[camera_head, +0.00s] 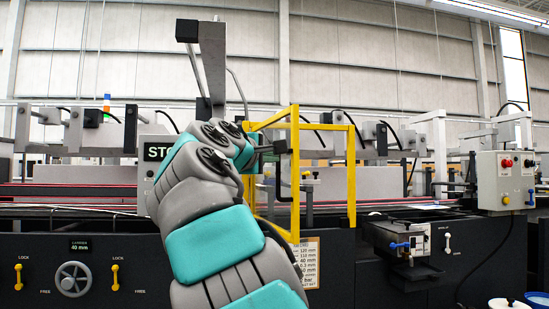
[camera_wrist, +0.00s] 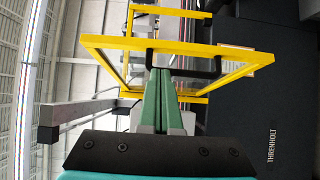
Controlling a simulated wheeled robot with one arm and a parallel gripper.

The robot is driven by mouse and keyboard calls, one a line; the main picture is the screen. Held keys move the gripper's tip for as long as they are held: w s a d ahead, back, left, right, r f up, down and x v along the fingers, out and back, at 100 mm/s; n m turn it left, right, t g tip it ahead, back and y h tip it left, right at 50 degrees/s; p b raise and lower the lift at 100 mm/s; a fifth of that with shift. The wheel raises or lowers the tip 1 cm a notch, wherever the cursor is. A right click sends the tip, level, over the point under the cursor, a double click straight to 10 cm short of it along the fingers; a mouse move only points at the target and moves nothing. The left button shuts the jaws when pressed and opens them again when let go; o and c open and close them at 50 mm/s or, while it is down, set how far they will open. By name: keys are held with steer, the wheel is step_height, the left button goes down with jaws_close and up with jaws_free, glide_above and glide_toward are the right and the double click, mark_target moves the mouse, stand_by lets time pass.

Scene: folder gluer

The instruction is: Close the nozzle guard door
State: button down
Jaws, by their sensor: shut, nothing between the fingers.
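The nozzle guard door (camera_head: 296,200) is a yellow frame with a clear panel. In the head view it stands swung out at an angle to the yellow frame behind it (camera_head: 352,180). In the wrist view the door (camera_wrist: 250,65) spans the upper middle, with a black bar handle (camera_wrist: 205,73) on it. My gripper (camera_wrist: 158,72) has its green fingers together and empty, with the tips at the handle's left part. I cannot tell whether they touch it. In the head view my arm covers the left side of the door, and my fingertips are mostly hidden.
A grey control box (camera_head: 505,180) with red and black knobs stands at the right. A handwheel (camera_head: 73,279) and yellow lock levers are on the dark front panel at left.

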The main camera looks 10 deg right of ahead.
mark_target(291, 159)
steer(key=p+x, duration=0.1)
steer(key=x, duration=0.6)
steer(key=shift+w+f, duration=0.1)
steer(key=shift+w, duration=0.05)
steer(key=shift+w+d, duration=0.15)
steer(key=shift+d, duration=0.1)
steer(key=shift+d, duration=0.15)
